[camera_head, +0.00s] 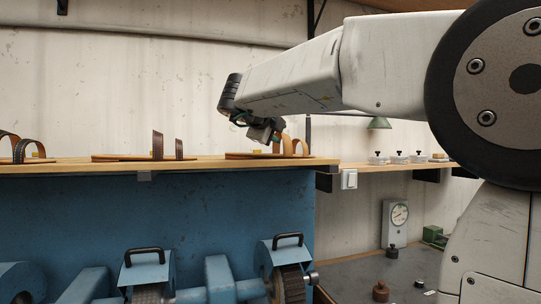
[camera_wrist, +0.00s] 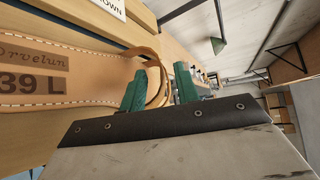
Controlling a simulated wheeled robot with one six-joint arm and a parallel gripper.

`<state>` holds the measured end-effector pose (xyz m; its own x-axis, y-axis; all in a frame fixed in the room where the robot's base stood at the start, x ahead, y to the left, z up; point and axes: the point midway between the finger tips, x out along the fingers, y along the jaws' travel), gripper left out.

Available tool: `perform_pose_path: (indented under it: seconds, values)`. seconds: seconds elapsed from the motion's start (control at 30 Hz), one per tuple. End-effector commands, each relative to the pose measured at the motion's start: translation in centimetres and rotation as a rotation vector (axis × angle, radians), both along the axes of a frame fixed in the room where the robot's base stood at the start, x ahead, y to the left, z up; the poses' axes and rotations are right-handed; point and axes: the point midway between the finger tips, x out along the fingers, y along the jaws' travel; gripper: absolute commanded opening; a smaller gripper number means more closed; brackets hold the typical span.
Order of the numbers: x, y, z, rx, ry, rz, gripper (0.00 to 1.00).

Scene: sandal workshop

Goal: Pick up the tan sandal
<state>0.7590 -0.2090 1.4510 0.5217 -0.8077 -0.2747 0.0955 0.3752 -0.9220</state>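The tan sandal (camera_head: 291,146) lies on the right part of the wooden shelf in the head view, with tan straps standing up. In the wrist view its pale insole (camera_wrist: 85,88), marked "Orvelun 39 L", fills the left side. My gripper (camera_head: 268,133) is at the sandal's straps. In the wrist view the two green fingers of my gripper (camera_wrist: 160,84) stand apart, with a curved strap (camera_wrist: 155,70) between them. I see no clear pinch on the strap. The strap's lower part is hidden behind the fingers and the dark gripper edge.
A brown-strapped sandal (camera_head: 157,146) and a dark-strapped sandal (camera_head: 20,148) lie farther left on the shelf (camera_head: 205,164). A printed card (camera_wrist: 112,6) is at the wrist view's top. Blue machines (camera_head: 148,272) stand below; several small knobbed items (camera_head: 398,158) sit on the right-hand shelf.

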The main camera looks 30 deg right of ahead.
Motion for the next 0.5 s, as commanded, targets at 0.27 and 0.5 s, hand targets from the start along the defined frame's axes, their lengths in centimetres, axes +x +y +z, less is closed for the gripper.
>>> perform_pose_path:
  seconds: [0.27,0.5]
  values:
    - [0.99,-1.57,-0.45,-0.001,-0.001,0.001,0.31]
    - [0.96,-1.53,-0.44,-0.001,-0.001,0.001,0.01]
